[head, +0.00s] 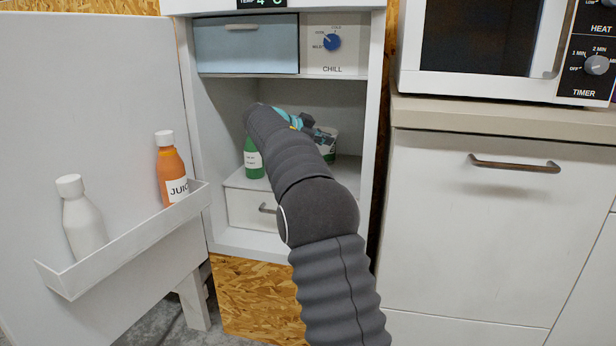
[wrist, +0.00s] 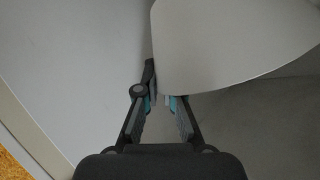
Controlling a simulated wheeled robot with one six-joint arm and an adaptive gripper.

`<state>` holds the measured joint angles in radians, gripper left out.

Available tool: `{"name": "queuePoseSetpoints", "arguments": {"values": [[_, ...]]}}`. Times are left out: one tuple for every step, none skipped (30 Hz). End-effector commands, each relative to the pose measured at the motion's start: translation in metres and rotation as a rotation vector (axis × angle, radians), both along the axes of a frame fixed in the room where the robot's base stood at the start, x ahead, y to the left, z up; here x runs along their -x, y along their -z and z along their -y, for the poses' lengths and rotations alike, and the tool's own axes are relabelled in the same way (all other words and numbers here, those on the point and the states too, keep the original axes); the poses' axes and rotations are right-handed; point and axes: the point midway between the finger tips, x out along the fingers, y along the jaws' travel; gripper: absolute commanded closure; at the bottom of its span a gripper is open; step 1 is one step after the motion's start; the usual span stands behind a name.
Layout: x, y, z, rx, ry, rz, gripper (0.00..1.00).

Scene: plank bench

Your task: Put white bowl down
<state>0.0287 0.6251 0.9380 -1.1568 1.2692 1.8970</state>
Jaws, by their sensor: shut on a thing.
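The white bowl (wrist: 235,45) fills the upper right of the wrist view, its curved edge running down to my fingertips. My gripper (wrist: 164,100) is shut on the bowl's near edge, one finger on each side of its wall. In the head view my gripper (head: 318,133) is inside the open fridge, above the inner shelf, and the bowl is mostly hidden behind it and my arm. I cannot tell whether the bowl touches the shelf.
A green bottle (head: 253,160) stands on the shelf left of my arm, above a white drawer (head: 252,208). A blue drawer (head: 246,45) is overhead. The open door's rack (head: 130,245) holds a juice bottle (head: 171,165) and a white bottle (head: 83,222). A microwave (head: 480,85) stands right.

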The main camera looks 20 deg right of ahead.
Motion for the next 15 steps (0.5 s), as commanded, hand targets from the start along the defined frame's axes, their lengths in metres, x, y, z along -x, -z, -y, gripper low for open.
{"name": "queuePoseSetpoints", "arguments": {"values": [[-0.002, 0.005, 0.0, 0.001, -0.001, 0.0, 1.0], [-0.003, 0.01, 0.0, 0.001, -0.002, -0.001, 1.0], [-0.003, 0.016, 0.0, 0.001, -0.002, -0.001, 1.0], [-0.003, 0.022, 0.0, 0.0, -0.002, -0.002, 1.0], [-0.003, 0.027, 0.0, 0.0, -0.002, -0.002, 1.0], [-0.003, 0.035, 0.0, 0.0, -0.002, -0.003, 1.0], [-0.003, 0.04, 0.0, 0.0, -0.002, -0.003, 1.0], [-0.002, 0.045, 0.0, 0.0, -0.001, -0.003, 1.0], [-0.002, 0.05, 0.0, 0.001, -0.001, -0.002, 1.0], [-0.002, 0.054, 0.0, 0.001, -0.002, -0.001, 1.0], [-0.002, 0.057, 0.0, 0.001, -0.002, -0.001, 1.0], [-0.002, 0.06, 0.001, 0.0, -0.001, 0.0, 1.0], [-0.002, 0.061, 0.001, 0.0, -0.001, 0.0, 1.0], [-0.002, 0.063, 0.001, 0.0, -0.001, 0.0, 1.0], [-0.002, 0.065, 0.001, 0.0, -0.001, 0.0, 1.0]]}}
